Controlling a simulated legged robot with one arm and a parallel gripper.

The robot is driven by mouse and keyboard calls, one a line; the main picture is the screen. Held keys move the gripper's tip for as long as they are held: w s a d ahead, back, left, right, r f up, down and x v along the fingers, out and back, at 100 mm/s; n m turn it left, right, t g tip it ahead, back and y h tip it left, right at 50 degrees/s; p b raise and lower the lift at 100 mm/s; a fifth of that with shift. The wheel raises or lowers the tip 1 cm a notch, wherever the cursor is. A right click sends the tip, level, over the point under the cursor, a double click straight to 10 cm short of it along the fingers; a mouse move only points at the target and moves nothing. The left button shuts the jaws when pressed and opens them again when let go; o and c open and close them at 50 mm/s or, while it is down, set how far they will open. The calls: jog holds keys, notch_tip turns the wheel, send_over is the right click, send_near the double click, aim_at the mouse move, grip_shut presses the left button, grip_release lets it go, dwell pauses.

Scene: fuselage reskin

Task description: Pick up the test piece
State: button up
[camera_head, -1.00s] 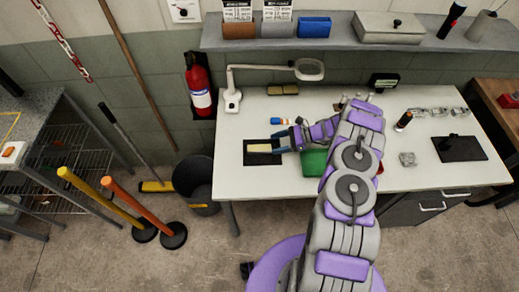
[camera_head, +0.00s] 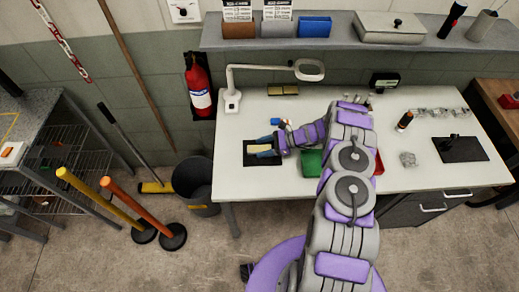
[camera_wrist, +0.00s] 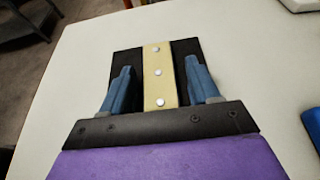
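The test piece (camera_wrist: 158,75), a pale yellow strip with several silver rivets, lies on a black mat (camera_wrist: 125,62). In the head view the strip (camera_head: 259,149) and the mat (camera_head: 250,159) are at the left part of the white workbench. My gripper (camera_wrist: 160,82) is open, with one blue finger on each side of the strip and a gap showing on both sides. In the head view my gripper (camera_head: 266,147) reaches over the mat from the right. The near end of the strip is hidden behind the gripper body in the wrist view.
A green bin (camera_head: 312,161) stands right of the mat, by my arm. A magnifier lamp (camera_head: 232,100) stands behind it. A small blue object (camera_head: 275,121) lies behind the gripper. The bench (camera_head: 235,186) is clear in front of the mat.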

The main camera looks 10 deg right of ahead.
jog(key=c, duration=1)
jog(key=shift+o, duration=0.2)
jog(key=shift+r, duration=0.15)
